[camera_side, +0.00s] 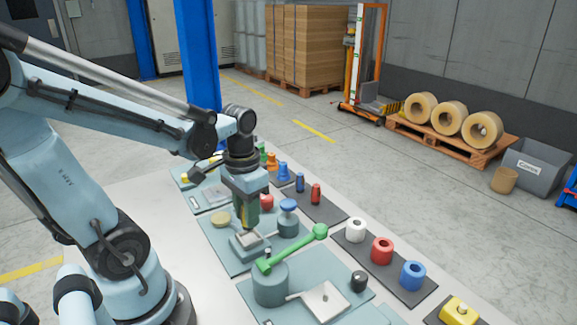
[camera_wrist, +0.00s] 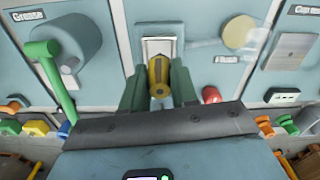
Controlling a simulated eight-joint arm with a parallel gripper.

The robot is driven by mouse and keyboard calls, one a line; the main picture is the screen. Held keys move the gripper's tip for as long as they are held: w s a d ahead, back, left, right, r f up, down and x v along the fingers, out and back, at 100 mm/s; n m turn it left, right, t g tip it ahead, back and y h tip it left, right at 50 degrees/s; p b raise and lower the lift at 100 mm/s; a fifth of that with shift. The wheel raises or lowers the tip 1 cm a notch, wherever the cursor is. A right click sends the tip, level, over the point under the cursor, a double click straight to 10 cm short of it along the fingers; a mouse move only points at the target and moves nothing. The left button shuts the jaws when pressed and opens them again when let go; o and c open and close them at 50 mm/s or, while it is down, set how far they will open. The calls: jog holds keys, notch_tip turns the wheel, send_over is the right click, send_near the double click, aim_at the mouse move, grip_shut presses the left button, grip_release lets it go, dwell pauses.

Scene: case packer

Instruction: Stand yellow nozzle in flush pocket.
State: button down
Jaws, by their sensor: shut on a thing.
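The yellow nozzle (camera_wrist: 158,78) is between the two green fingers of my gripper (camera_wrist: 157,90) in the wrist view, with a dark band along its middle. My gripper is shut on it. The pale flush pocket (camera_wrist: 158,46) lies just beyond the nozzle, beside a panel label that seems to read "Flush". In the side view my gripper (camera_side: 246,222) points down close above the grey pocket block (camera_side: 250,247). The fingers mostly hide the nozzle there. I cannot tell whether its lower end touches the pocket.
A blue-topped post (camera_side: 288,216), a red knob (camera_side: 266,201) and a yellowish disc (camera_side: 220,218) stand close around my gripper. A green lever (camera_side: 320,232) slants up from a round drum (camera_side: 270,284) in front. Coloured fittings line dark mats at the right.

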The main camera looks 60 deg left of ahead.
jog(key=shift+f, duration=1.65)
jog(key=shift+f, duration=0.1)
jog(key=c, duration=0.9)
grip_release()
jog(key=shift+o, duration=0.2)
notch_tip(320, 180, up, 12)
jog(key=shift+d+r, duration=0.1)
jog(key=w+d+f+m+t, duration=0.1)
jog(key=w+d+f+t, duration=0.2)
jog(key=w+d+t, duration=0.2)
jog(key=shift+w+d+m+t, duration=0.2)
jog(key=shift+d+m+t, duration=0.2)
jog(key=shift+d+t, duration=0.75)
